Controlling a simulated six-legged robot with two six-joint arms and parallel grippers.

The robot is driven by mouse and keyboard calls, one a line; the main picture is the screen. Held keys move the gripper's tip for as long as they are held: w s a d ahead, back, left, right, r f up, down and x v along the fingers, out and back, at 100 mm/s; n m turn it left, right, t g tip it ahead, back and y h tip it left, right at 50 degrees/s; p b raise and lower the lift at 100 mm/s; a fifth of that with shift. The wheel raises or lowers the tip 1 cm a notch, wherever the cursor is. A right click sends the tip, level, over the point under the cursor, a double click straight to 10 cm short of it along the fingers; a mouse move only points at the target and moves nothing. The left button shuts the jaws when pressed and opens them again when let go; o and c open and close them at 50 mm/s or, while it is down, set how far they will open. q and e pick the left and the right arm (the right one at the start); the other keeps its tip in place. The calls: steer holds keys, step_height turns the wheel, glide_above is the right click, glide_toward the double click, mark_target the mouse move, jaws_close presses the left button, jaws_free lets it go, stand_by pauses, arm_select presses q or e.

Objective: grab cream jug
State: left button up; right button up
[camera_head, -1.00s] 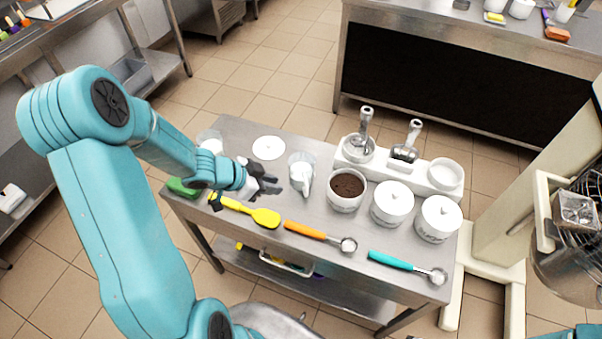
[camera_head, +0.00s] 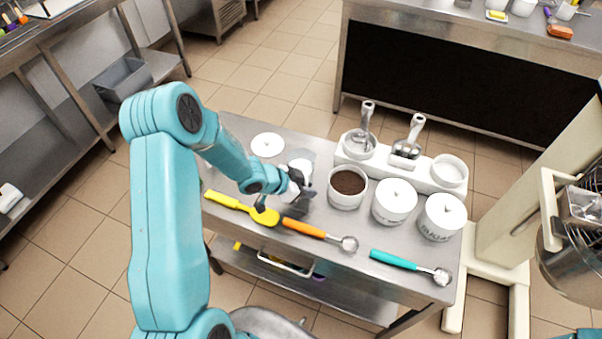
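The cream jug, a clear jug with white contents (camera_head: 302,163), stands on the steel table, left of the bowl of brown powder. My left gripper (camera_head: 303,188) is at the near side of the jug, its dark fingers low against it and covering its lower part and handle. Whether the fingers touch or grip the jug cannot be told. My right gripper is not in view.
The steel table (camera_head: 240,128) also holds a white disc (camera_head: 267,145), a bowl of brown powder (camera_head: 347,186), two lidded white jars (camera_head: 395,202) and a white rack with scoops (camera_head: 385,168). A yellow spatula (camera_head: 225,200), an orange-handled scoop (camera_head: 305,228) and a teal-handled scoop (camera_head: 393,260) lie along the front.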

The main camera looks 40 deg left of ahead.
arm_select(q)
jaws_close()
steer(key=shift+r, duration=0.15)
